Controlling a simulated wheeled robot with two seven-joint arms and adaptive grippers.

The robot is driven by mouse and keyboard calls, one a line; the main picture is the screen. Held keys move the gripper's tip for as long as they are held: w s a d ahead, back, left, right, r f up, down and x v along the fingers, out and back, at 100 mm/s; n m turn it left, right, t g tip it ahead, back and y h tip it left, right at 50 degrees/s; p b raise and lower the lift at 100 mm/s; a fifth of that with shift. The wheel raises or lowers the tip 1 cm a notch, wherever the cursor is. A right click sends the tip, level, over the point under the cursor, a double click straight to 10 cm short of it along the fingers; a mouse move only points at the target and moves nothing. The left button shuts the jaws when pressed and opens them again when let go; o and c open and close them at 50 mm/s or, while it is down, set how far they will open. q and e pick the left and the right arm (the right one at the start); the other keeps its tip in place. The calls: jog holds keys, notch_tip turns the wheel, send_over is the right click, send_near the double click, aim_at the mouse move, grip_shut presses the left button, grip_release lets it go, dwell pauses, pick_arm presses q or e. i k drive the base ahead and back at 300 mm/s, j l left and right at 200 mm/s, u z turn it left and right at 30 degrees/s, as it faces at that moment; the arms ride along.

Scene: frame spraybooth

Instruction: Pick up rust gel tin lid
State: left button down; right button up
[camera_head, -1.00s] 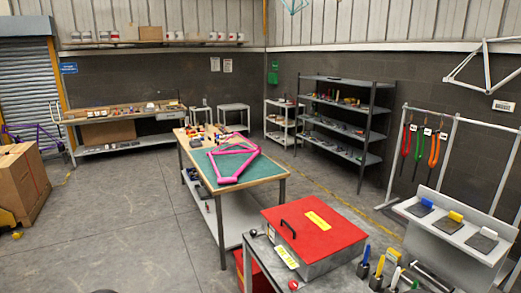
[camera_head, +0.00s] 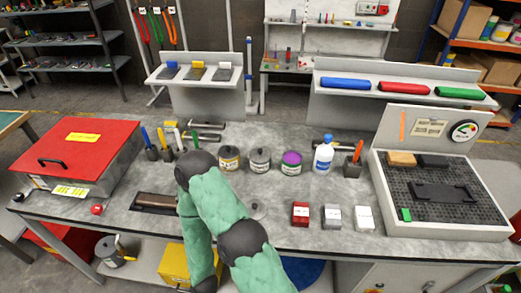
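Three tins with dark or coloured tops stand in a row at the middle of the bench: a yellow-banded tin (camera_head: 229,160), a grey tin (camera_head: 260,161) and a purple-topped tin (camera_head: 291,164). Their labels are too small to read, so I cannot tell which is the rust gel tin. A small dark round piece with a knob (camera_head: 258,209) lies on the bench in front of them, partly beside my arm; it may be a lid. My green-sleeved arm rises from the bottom edge and bends in front of the tins' left side. Neither gripper's fingers show.
A red-lidded box (camera_head: 75,150) stands at the left. A blue-capped bottle (camera_head: 323,155) and a dark holder (camera_head: 352,168) are right of the tins. Red, grey and white small boxes (camera_head: 332,216) sit in front. A grey tray (camera_head: 440,229) fills the right end.

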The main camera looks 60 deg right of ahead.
aim_at(255, 208)
jog(key=z, duration=2.2)
